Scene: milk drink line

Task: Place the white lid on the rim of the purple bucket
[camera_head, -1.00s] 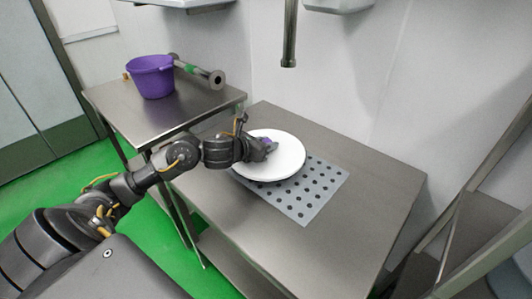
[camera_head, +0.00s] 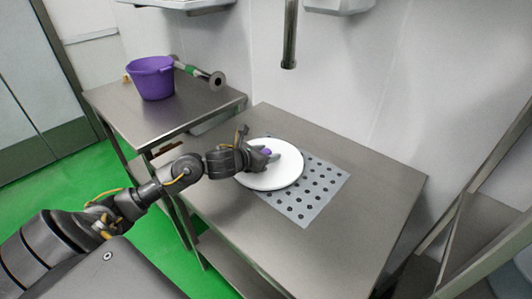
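The white lid (camera_head: 274,178) is a round disc with a small purple knob (camera_head: 267,151) on top. It is over the left part of the grey perforated mat (camera_head: 306,213) on the right table. My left gripper (camera_head: 266,153) is shut on the knob, with its fingers partly hiding it. I cannot tell whether the lid touches the mat or hangs just above it. The purple bucket (camera_head: 153,82) stands upright and open at the back of the left table, away from the lid. My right gripper is not in view.
The left table (camera_head: 185,108) is clear in front. The right table (camera_head: 350,215) is bare around the mat. A vertical pipe (camera_head: 290,40) hangs above its back edge.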

